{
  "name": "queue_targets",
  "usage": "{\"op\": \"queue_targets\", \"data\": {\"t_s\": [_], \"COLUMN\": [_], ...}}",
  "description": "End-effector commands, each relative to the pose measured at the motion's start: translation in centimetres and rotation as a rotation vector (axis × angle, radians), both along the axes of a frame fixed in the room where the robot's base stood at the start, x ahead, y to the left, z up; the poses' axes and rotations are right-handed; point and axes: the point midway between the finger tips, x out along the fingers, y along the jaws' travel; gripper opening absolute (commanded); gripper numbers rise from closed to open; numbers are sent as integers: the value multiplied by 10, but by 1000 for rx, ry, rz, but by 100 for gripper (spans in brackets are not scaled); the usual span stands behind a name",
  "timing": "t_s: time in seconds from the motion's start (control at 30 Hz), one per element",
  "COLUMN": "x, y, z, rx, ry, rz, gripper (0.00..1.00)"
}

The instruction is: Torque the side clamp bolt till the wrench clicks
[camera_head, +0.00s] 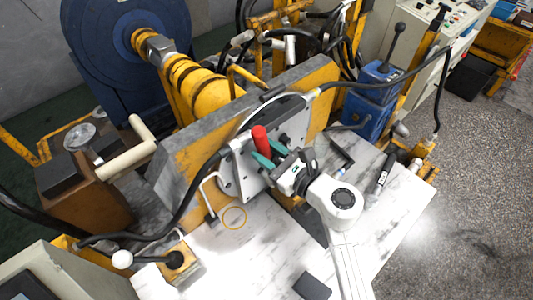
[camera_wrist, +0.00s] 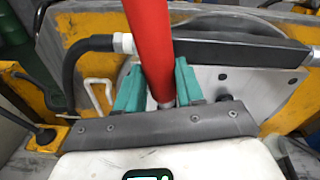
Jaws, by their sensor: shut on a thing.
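A tool with a red handle (camera_head: 260,138) stands out from the face of the grey round-backed plate (camera_head: 240,180) on the motor. My gripper (camera_head: 266,157) has green fingers and is shut around this handle. In the wrist view the red handle (camera_wrist: 150,40) rises between the fingers of my gripper (camera_wrist: 159,88), leaning slightly left. A black bar (camera_wrist: 235,52) runs right behind it across the plate. The tool's working end is hidden behind my gripper. I cannot make out the side clamp bolt or whether the tool is seated on it.
A white marbled table (camera_head: 270,240) lies below the plate. A bent black tool (camera_head: 341,155), a black-handled tool (camera_head: 384,172) and a dark pad (camera_head: 312,287) lie on it. A black hose (camera_head: 185,200) loops at left. A blue box (camera_head: 370,100) stands behind right.

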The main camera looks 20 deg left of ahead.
Motion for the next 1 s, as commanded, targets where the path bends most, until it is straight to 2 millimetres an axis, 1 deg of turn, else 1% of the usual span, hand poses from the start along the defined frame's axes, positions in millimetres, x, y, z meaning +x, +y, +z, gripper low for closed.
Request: {"op": "queue_targets", "data": {"t_s": [0.03,0.5,1.0], "x": [0,-5,-13], "y": [6,9,1], "z": [3,2,1], "rx": [-8,-9,-8], "ry": [-15,-18,-13], "rz": [5,6,14], "gripper": [0,0,0]}}
